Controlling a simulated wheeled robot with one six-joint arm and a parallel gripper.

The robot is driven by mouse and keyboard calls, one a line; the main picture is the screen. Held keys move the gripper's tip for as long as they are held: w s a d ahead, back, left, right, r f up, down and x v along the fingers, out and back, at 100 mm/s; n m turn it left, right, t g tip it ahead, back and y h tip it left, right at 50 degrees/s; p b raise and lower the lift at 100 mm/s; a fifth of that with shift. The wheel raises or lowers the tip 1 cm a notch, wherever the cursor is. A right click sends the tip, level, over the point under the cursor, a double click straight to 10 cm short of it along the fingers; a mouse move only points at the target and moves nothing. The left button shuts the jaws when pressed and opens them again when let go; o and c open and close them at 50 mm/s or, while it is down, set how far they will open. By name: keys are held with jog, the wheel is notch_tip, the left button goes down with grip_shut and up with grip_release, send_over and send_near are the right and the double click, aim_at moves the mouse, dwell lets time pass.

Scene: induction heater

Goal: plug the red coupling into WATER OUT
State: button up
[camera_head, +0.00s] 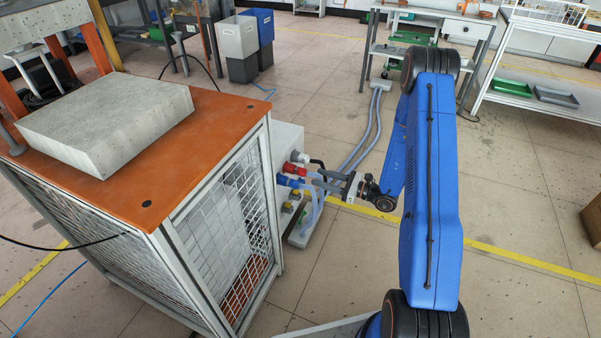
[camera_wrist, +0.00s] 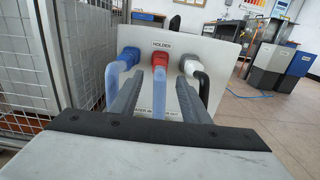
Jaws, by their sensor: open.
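The red coupling (camera_wrist: 159,56) sits in the row under the HOLDER label on the light panel (camera_wrist: 222,50), between a blue coupling (camera_wrist: 128,56) on the left and a white coupling (camera_wrist: 190,64) on the right. A translucent bluish hose (camera_wrist: 159,98) hangs down from it. My gripper (camera_wrist: 160,82) is open, its two fingers either side of this hose, just below and in front of the red coupling. In the head view the red coupling (camera_head: 291,168) is at the tips of my gripper (camera_head: 308,177). WATER lettering low on the panel is mostly hidden by my gripper; the ports are not visible.
A mesh-sided frame with an orange top (camera_head: 215,118) stands close on the left. A black hose (camera_wrist: 203,85) hangs from the white coupling. Yellow-topped parts (camera_head: 286,207) and hoses lie below my gripper. Grey hoses (camera_head: 372,125) run across the floor behind.

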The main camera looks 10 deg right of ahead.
aim_at(305, 173)
jog(key=shift+x, duration=3.9)
jog(key=shift+c, duration=0.7)
grip_shut()
jog(key=shift+s+d, duration=0.1)
jog(key=shift+v, duration=2.85)
